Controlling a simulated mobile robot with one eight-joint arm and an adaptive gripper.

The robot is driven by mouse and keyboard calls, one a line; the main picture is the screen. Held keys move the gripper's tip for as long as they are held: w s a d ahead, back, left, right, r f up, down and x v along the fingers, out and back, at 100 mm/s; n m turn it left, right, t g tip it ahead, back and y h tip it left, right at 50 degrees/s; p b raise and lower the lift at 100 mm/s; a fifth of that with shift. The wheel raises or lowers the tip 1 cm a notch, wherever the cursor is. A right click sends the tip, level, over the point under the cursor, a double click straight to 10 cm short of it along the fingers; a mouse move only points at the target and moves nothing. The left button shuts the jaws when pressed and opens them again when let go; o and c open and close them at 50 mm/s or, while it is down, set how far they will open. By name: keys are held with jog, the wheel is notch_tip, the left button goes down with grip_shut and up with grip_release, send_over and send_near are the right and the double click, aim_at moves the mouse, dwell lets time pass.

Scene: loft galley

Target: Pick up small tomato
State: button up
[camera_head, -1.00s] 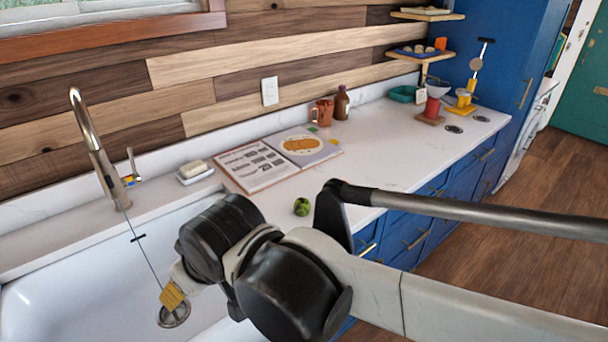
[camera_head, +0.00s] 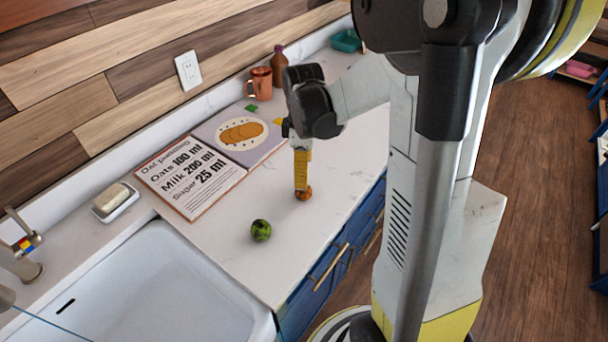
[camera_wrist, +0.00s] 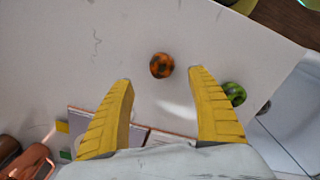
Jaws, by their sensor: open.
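A small orange-red, dark-mottled ball, seemingly the small tomato (camera_head: 304,194), rests on the white counter near its front edge. In the head view my gripper (camera_head: 302,184) hangs just above it with yellow fingers pointing down, partly covering it. In the wrist view the tomato (camera_wrist: 162,65) shows just beyond the gap between the spread fingertips of my gripper (camera_wrist: 160,76). The jaws are open and empty. Contact with the tomato cannot be made out.
A green mottled ball (camera_head: 260,230) sits on the counter, beside the right finger in the wrist view (camera_wrist: 236,93). An open recipe book (camera_head: 190,178) lies behind. A copper mug (camera_head: 261,83) and brown bottle (camera_head: 280,66) stand farther back. The sink (camera_head: 150,290) is at left.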

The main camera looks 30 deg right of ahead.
aim_at(304, 192)
notch_tip(304, 192, down, 3)
jog(key=shift+a+b, duration=0.1)
jog(key=shift+b, duration=0.25)
jog(key=f+b, duration=0.1)
jog(key=f, duration=0.2)
jog(key=f+b, duration=0.1)
jog(key=f, duration=0.2)
jog(key=shift+s, duration=0.2)
jog(key=shift+r, duration=0.15)
jog(key=c, duration=1.3)
